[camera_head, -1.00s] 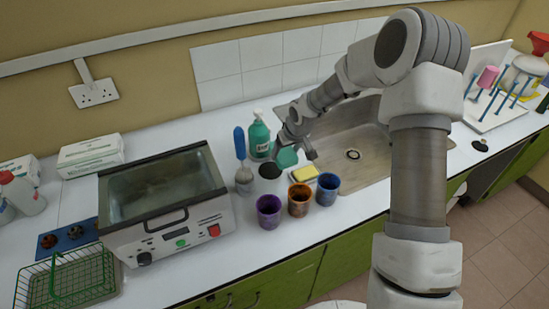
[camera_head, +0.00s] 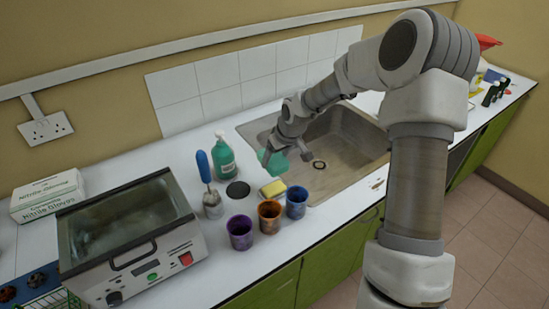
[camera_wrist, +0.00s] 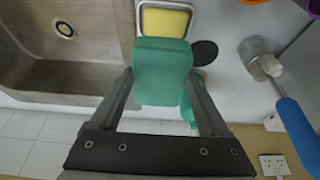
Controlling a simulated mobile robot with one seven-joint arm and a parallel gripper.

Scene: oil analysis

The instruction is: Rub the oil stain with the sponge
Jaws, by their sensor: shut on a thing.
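My gripper (camera_wrist: 164,90) is shut on a green block-shaped sponge (camera_wrist: 162,65), held between its two fingers. In the head view my gripper (camera_head: 287,150) holds the green sponge (camera_head: 273,162) above the left edge of the sink. A brown stain (camera_head: 378,184) lies on the white counter, right of the sink basin near the front edge, well to the right of the sponge. The stain is not in the wrist view.
A yellow pad in a pale dish (camera_head: 273,190) sits beside the sink (camera_head: 335,145). Purple (camera_head: 240,232), orange (camera_head: 269,216) and blue (camera_head: 296,202) cups stand near the front. A green bottle (camera_head: 224,158), blue-handled brush (camera_head: 205,170) and dark disc (camera_head: 238,190) are left.

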